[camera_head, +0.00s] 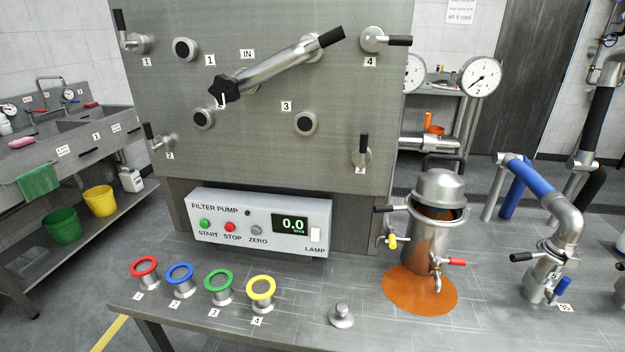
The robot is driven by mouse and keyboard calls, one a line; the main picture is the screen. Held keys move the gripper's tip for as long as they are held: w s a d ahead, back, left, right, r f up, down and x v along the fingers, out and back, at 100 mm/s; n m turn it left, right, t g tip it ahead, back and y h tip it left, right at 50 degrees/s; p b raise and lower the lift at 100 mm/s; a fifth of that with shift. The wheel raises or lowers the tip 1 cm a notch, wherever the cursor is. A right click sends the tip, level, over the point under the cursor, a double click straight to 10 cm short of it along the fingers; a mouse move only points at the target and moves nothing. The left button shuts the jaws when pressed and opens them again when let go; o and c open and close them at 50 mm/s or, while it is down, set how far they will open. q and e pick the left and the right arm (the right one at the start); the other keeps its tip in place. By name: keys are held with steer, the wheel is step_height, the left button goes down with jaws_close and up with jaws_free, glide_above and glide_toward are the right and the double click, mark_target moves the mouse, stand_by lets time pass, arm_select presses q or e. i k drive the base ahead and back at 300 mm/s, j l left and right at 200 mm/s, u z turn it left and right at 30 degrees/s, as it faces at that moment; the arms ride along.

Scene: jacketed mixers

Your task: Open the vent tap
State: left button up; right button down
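No tap in view is marked as the vent tap, so I cannot tell which one it is. A steel vessel (428,243) stands on the bench at right of centre. A small tap with a yellow handle (392,241) sits on its left side. A tap with a red handle (455,262) sits low on its right side, by a downward spout. A domed lid (440,187) is over the vessel, with orange content showing beneath it. A blue-handled tap (560,290) is on a steel fitting further right. Neither of my grippers is in view.
A steel panel (270,140) with numbered black-handled levers and a slanting pipe (275,65) stands behind. The filter pump box (262,222) reads 0.0. Several coloured rings (180,274) line the bench's front left. An orange patch (415,290) lies under the vessel.

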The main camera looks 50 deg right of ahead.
mark_target(392, 241)
steer(key=z, duration=2.15)
